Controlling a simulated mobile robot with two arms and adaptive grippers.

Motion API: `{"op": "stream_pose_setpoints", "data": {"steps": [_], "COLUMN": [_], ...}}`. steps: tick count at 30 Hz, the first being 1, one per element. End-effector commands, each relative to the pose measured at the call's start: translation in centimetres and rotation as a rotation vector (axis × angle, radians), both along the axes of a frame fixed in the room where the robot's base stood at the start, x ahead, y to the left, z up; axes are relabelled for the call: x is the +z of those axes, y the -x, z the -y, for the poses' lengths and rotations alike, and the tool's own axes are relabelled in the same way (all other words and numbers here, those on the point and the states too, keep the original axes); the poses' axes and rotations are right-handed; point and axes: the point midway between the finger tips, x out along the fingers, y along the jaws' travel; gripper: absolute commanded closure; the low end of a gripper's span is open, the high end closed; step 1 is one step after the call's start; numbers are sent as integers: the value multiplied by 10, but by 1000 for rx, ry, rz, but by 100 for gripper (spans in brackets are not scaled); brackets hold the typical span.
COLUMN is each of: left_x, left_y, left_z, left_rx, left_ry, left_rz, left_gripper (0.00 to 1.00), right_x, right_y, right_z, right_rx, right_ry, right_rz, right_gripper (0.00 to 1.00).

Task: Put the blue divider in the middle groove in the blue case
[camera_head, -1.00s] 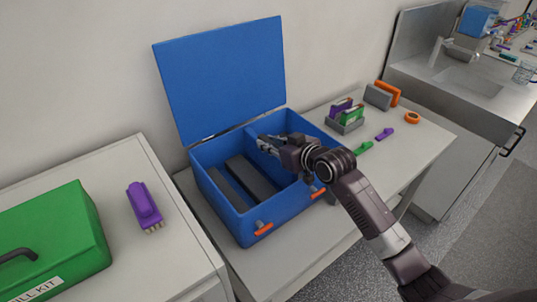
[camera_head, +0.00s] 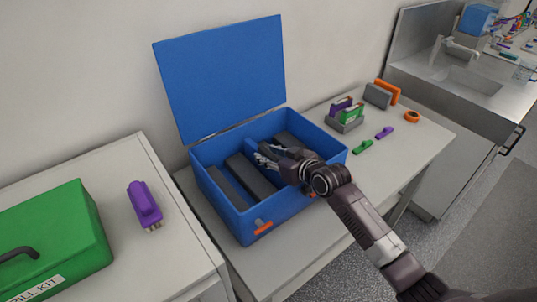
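The blue case (camera_head: 241,232) stands on the table with its blue lid (camera_head: 222,82) raised. Dark grey strips (camera_head: 250,175) lie lengthwise inside, with gaps between them. My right gripper (camera_head: 263,156) reaches into the case from the right, low between the middle and right strips. It appears shut on the blue divider (camera_head: 250,147), which blends with the blue case walls. The fingers and wrist hide much of the divider, and I cannot tell how deep it sits in the groove. My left gripper is not in view.
On the left a counter carries a green spill kit box (camera_head: 55,240) and a purple brush-like item (camera_head: 144,205). Right of the case are a grey holder (camera_head: 345,124), small green (camera_head: 362,147) and purple (camera_head: 384,132) pieces and an orange ring (camera_head: 411,116). A sink stands farther right.

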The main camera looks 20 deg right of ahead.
Motion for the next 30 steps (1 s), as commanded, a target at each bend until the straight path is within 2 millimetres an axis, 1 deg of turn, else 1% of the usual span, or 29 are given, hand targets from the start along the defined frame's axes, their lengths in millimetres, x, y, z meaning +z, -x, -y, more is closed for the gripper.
{"op": "stream_pose_setpoints", "data": {"steps": [8,11,14,17,24,30], "left_x": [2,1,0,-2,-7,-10], "left_y": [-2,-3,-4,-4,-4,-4], "left_z": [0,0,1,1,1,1], "left_rx": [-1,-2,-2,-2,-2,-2], "left_ry": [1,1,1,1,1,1], "left_rz": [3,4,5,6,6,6], "left_gripper": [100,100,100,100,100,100], "right_x": [3,3,7,12,29,40], "right_y": [0,4,14,27,64,90], "right_z": [0,2,6,10,24,33], "right_rx": [0,-1,-1,1,0,-1], "right_ry": [0,2,2,3,3,1], "right_rz": [0,0,0,0,0,-2], "right_gripper": [65,65,65,65,65,65]}}
